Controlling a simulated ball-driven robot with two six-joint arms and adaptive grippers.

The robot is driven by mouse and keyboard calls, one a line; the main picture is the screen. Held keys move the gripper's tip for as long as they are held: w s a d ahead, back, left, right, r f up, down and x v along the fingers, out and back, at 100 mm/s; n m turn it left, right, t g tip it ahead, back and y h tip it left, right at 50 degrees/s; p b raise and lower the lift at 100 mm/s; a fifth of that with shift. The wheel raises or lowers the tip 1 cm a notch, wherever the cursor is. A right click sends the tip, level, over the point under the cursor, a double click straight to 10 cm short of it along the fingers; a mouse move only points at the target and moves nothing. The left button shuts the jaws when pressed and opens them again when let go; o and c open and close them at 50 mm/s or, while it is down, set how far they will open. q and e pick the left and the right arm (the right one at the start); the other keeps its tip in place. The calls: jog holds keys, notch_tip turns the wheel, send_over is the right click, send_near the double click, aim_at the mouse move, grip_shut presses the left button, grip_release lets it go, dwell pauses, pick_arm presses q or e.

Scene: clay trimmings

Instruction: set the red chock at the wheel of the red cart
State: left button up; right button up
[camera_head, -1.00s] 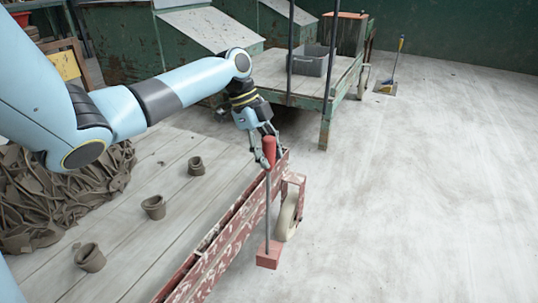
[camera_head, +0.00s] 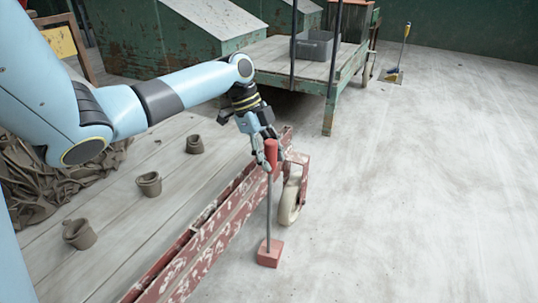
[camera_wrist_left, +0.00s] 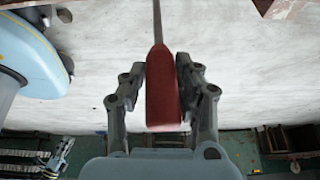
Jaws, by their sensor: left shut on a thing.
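The red chock (camera_head: 270,253) is a small block on the lower end of a thin upright rod with a red handle. My left gripper (camera_head: 270,156) is shut on that handle, which also shows between its fingers in the left wrist view (camera_wrist_left: 163,95). The red cart (camera_head: 208,238) has worn, peeling paint and a plank deck. Its pale wheel (camera_head: 288,207) stands at the right corner. The chock is nearer to me than the wheel, with a visible gap between them. I cannot tell whether it touches the floor.
Several small clay pots (camera_head: 149,184) and a heap of clay trimmings (camera_head: 45,178) lie on the cart's deck. A green cart (camera_head: 330,108) with a grey bin (camera_head: 314,44) stands behind. A dustpan (camera_head: 391,77) lies farther back. The floor at right is clear.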

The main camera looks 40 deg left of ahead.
pick_arm(q)
jog(key=shift+s+f, duration=0.15)
jog(key=shift+f, duration=0.25)
grip_shut()
jog(key=o, duration=0.9)
grip_release()
jog(key=shift+f, duration=0.1)
jog(key=shift+o, duration=1.2)
jog(key=v, duration=1.2)
